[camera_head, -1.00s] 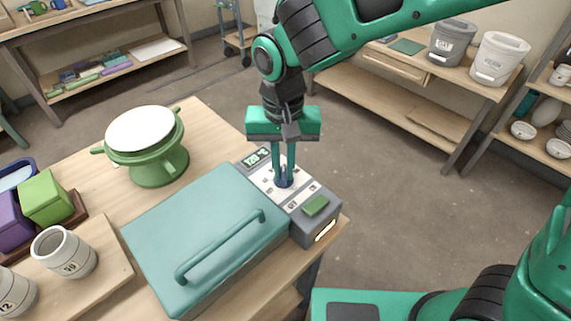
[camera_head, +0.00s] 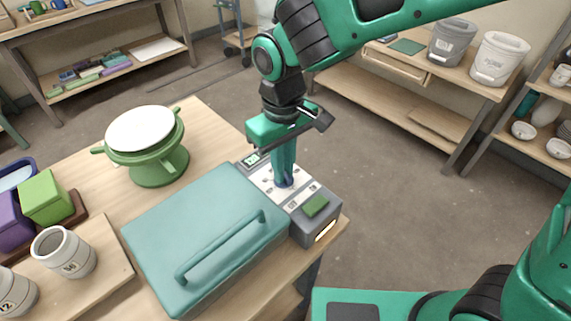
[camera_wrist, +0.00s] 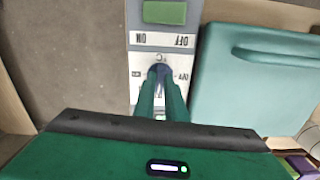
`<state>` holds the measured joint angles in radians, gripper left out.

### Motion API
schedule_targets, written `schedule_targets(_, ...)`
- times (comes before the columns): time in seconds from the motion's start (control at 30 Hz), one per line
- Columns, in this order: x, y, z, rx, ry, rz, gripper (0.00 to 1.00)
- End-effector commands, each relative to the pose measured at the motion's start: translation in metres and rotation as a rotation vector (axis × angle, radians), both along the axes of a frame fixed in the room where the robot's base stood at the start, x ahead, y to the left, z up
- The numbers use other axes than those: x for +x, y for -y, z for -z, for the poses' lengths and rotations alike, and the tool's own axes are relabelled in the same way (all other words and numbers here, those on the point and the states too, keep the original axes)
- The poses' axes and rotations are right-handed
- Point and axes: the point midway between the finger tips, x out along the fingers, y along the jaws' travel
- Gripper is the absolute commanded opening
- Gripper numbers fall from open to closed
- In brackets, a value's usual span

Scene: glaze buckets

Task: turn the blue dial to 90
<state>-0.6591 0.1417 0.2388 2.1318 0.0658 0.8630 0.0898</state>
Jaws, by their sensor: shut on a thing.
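The blue dial (camera_head: 284,182) sits on the pale top plate of a grey control box (camera_head: 317,233). My gripper (camera_head: 283,179) points down from above, with its fingers shut on the dial. In the wrist view my gripper (camera_wrist: 161,82) has its fingertips on both sides of the dial (camera_wrist: 159,69), which they partly hide. A small display (camera_head: 251,159) is at the box's far end; its digits are too small to read. A green switch (camera_head: 315,205) is at the near end, and "ON" and "OFF" print shows beside it in the wrist view.
A teal box with a handle (camera_head: 160,230) stands close along the control box's left side. A green stand with a white top (camera_head: 158,178) is behind it. Cups (camera_head: 64,252) and blocks are at left. The table's right edge is close.

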Motion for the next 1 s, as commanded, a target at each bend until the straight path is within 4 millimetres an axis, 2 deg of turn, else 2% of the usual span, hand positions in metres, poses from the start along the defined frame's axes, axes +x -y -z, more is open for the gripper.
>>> schedule_targets(0.3, 0.0009, 0.0017, 0.0001, -0.002, 0.001, -0.077, 0.0)
schedule_targets(0.7, 0.0012, 0.0019, 0.0001, -0.003, 0.001, -0.083, 0.0)
schedule_targets(0.73, 0.0012, 0.0019, 0.0001, -0.003, 0.001, -0.083, 0.13)
schedule_targets(0.8, 0.0012, 0.0017, 0.0001, -0.003, 0.001, -0.083, 0.3)
schedule_targets(1.0, 0.0006, 0.0008, 0.0001, -0.001, 0.0, -0.085, 0.3)
